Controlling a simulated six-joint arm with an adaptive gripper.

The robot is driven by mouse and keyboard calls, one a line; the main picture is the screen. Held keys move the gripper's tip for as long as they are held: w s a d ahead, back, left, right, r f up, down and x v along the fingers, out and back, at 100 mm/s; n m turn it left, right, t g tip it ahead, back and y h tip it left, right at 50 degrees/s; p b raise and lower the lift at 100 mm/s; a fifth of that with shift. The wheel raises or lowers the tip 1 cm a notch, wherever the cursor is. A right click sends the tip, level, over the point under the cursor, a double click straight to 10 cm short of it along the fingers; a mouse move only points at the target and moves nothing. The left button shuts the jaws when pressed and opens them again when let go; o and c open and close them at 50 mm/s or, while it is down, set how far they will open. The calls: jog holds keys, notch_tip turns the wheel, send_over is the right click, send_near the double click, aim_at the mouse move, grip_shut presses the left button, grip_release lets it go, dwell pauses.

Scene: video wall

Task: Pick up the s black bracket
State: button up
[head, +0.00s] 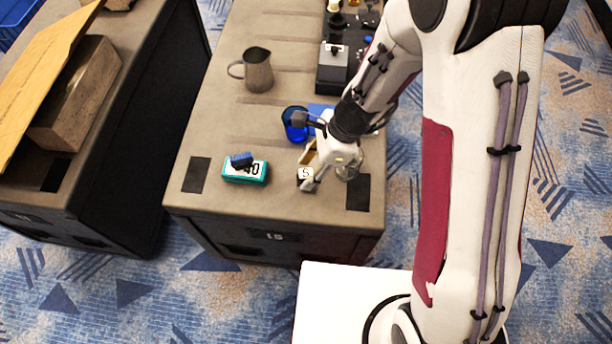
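A small black piece with a white face marked with what looks like an S or a 5 (305,174) lies near the front of the grey-brown cabinet top (277,205). I take it for the black bracket; its full shape is too small to tell. My gripper (318,176) is low over the cabinet, just to the right of this piece, with a pale finger beside or partly over it. Whether they touch, and how far apart the fingers are, I cannot tell.
A teal-edged box (240,173) with a dark blue brush-like item (241,159) stands to the left. Behind are a blue cup (294,124) and a metal pitcher (257,70). A greyish, glass-like item (347,171) is close on the right.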

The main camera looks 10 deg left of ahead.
jog(key=shift+x, duration=0.85)
grip_shut()
